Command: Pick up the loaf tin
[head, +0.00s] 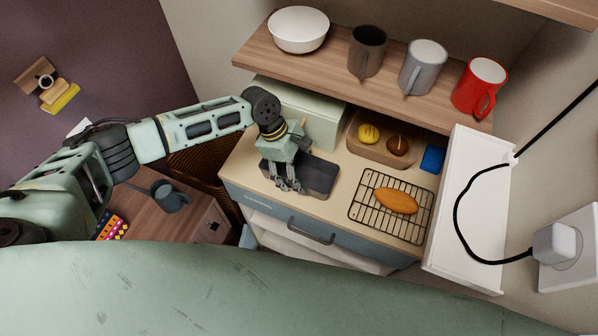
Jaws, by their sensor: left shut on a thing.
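The loaf tin (318,177) looks like a dark grey rectangular piece at the left of the pale counter top. My left gripper (287,187) reaches down over its left part, with the fingers at its near edge. The fingers are shut on it, and the gripper hides part of it. I cannot tell whether the tin touches the counter. My right gripper is not in view.
A wire rack (366,207) with a bread loaf (396,200) lies to the right. Behind are a pale green box (312,112), a wooden tray (368,150) with two round items, and a blue block (432,158). A shelf (345,75) with a bowl and mugs overhangs the back.

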